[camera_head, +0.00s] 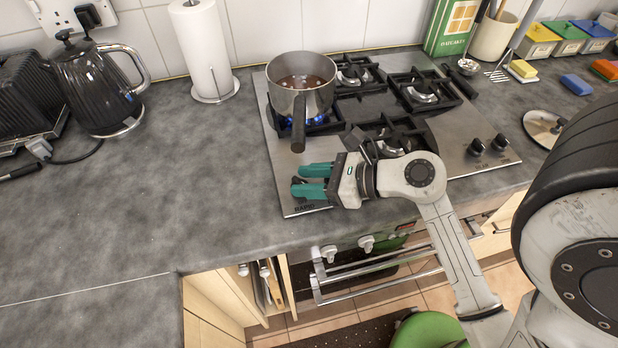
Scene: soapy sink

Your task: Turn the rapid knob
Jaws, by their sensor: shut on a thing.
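The rapid knob (296,181) is on the front left corner of the steel hob, just above a printed label that appears to read RAPID. Only a small dark part of it shows. My gripper (308,180) reaches in from the right with its two teal fingers, one on the far side of the knob and one on the near side. The fingers are shut on the knob and hide most of it. The knob's turned angle cannot be read. Blue flame (316,119) shows at the burner behind the knob.
A saucepan (302,83) with brown liquid stands on the back left burner, its dark handle (299,125) pointing towards my gripper. Two other knobs (488,146) are at the hob's right. A kettle (92,85) stands at the left.

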